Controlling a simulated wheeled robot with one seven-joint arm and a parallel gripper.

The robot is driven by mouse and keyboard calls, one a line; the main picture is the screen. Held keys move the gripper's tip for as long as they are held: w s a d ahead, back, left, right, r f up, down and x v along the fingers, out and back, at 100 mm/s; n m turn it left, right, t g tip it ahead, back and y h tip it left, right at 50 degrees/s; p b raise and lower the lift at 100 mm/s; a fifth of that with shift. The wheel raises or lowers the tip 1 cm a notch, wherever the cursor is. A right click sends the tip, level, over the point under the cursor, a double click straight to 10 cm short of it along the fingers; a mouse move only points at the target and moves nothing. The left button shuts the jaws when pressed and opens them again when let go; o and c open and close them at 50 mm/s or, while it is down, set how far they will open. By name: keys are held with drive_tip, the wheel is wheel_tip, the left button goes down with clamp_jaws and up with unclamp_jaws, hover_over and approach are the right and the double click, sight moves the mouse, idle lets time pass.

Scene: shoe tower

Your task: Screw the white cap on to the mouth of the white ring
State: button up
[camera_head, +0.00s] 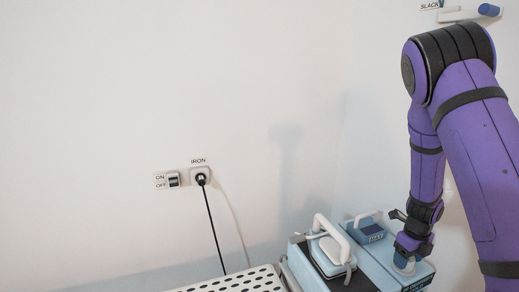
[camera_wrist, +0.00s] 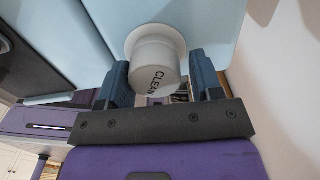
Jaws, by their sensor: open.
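The white cap (camera_wrist: 155,76), lettered "CLEAN", is at the white ring (camera_wrist: 137,34) on a light blue surface in the wrist view. The cap covers the ring's mouth from this angle, and I cannot tell whether it is screwed down or how tightly. My gripper (camera_wrist: 158,84) is open, with one dark blue finger on each side of the cap. Whether either finger touches the cap is unclear. In the head view my gripper (camera_head: 404,256) points down at the top of the light blue unit (camera_head: 385,254), and the cap and ring are mostly hidden there.
A light blue iron with a white handle (camera_head: 333,238) stands left of my gripper. A small dark blue box (camera_head: 367,232) is just behind it. A perforated white board (camera_head: 238,283) lies at the bottom. A black cord runs from the wall socket (camera_head: 200,177).

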drive_tip(key=shift+s+a+f, duration=0.25)
drive_tip(key=shift+s+a, duration=0.05)
drive_tip(key=shift+a, duration=0.1)
drive_tip(key=shift+w+a+r, duration=0.1)
drive_tip(key=shift+w+r, duration=0.05)
drive_tip(key=shift+w, duration=0.05)
drive_tip(key=shift+d+r, duration=0.2)
drive_tip(key=shift+r, duration=1.75)
drive_tip(key=shift+d+r, duration=0.1)
drive_tip(key=shift+r, duration=2.4)
